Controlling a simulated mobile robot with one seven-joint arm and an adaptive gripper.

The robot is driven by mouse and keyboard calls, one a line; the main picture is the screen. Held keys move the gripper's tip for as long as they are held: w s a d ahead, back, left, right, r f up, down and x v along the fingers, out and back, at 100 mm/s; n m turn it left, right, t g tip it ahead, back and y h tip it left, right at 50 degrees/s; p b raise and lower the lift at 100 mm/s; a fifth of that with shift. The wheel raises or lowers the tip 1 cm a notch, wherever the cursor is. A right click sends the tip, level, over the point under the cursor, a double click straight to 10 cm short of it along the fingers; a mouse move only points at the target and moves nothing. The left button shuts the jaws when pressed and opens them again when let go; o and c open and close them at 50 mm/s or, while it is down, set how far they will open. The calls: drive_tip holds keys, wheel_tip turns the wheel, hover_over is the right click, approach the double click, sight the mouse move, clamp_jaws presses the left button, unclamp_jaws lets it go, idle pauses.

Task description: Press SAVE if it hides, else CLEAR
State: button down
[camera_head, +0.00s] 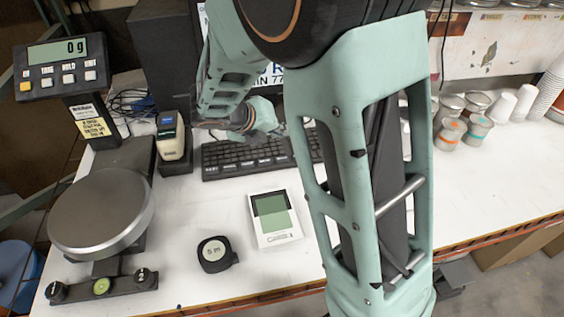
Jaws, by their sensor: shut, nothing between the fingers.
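A white test card (275,236) lies on the bench, left of my large arm link. Its coated patch has a dark green upper band (270,205) and a clearly lighter green lower part (275,221), so the two tones differ plainly. The dark keyboard (225,171) lies behind the card, its right part hidden by my arm. I cannot read SAVE or CLEAR on any key. My forearm and wrist hang above the keyboard.
A scale with a round grey pan (101,212) and a display (57,51) reading 0 g stands at left. A black tape measure (213,254) lies beside the card. A small handheld device (171,138) stands left of the keyboard. Cans (477,128) and white cups (502,107) stand at right.

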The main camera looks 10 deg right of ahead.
sight(280, 159)
wheel_tip(280, 159, down, 6)
drive_tip(key=b, duration=0.4)
drive_tip(key=shift+r, duration=0.15)
drive_tip(key=shift+f+b, duration=0.35)
drive_tip(key=shift+f, duration=0.1)
idle(0.7)
drive_tip(key=shift+f, duration=0.35)
drive_tip(key=shift+f+b, duration=0.3)
drive_tip(key=shift+f, duration=0.05)
idle(0.5)
idle(0.3)
drive_tip(key=shift+r+p, duration=0.8)
drive_tip(key=shift+p, duration=0.15)
drive_tip(key=shift+r, duration=0.1)
